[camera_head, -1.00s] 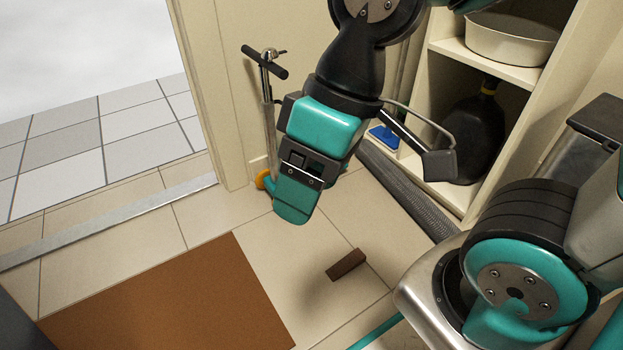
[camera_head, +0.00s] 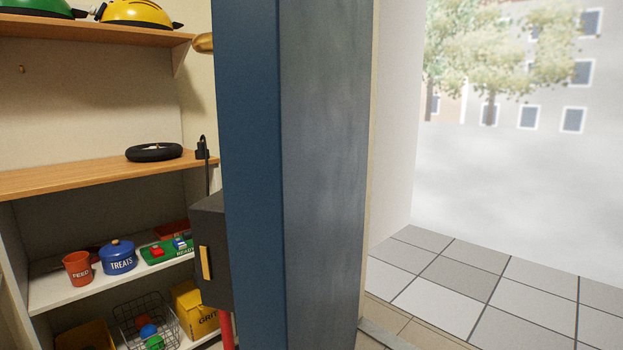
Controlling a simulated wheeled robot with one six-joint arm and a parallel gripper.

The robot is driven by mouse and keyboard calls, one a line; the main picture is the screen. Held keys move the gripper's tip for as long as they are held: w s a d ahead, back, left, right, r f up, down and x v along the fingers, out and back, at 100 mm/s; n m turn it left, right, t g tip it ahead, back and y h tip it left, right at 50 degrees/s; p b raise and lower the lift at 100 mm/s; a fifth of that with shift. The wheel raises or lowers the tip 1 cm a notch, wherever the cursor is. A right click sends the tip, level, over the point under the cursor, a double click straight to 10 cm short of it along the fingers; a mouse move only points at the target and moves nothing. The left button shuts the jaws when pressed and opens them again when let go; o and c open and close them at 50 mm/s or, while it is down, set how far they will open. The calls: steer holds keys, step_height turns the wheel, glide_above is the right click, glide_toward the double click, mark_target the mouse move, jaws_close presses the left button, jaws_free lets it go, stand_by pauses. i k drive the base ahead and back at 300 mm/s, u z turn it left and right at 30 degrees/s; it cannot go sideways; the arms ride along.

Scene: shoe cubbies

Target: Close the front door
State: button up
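The front door (camera_head: 325,170) stands open in the middle of the view, seen nearly edge-on. It has a dark blue strip (camera_head: 250,150) on its left and a grey streaked surface on its right. A brass knob (camera_head: 203,43) sticks out to the left, near the top. To the right the doorway is open, with outdoor grey tiles (camera_head: 450,290), trees and a building beyond. My gripper is not in the head view now, so its present state is hidden.
Shelves (camera_head: 90,180) fill the left, with helmets (camera_head: 135,13), a black ring (camera_head: 154,152), a red cup (camera_head: 78,268), a blue treats pot (camera_head: 118,257) and a wire basket (camera_head: 146,322). A dark box (camera_head: 214,250) stands beside the door. A metal threshold (camera_head: 385,335) crosses the doorway.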

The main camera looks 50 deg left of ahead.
mark_target(283, 232)
steer(key=z, duration=0.65)
steer(key=k, duration=1.4)
steer(key=u, duration=1.7)
steer(key=i, duration=0.5)
steer(key=u, duration=0.1)
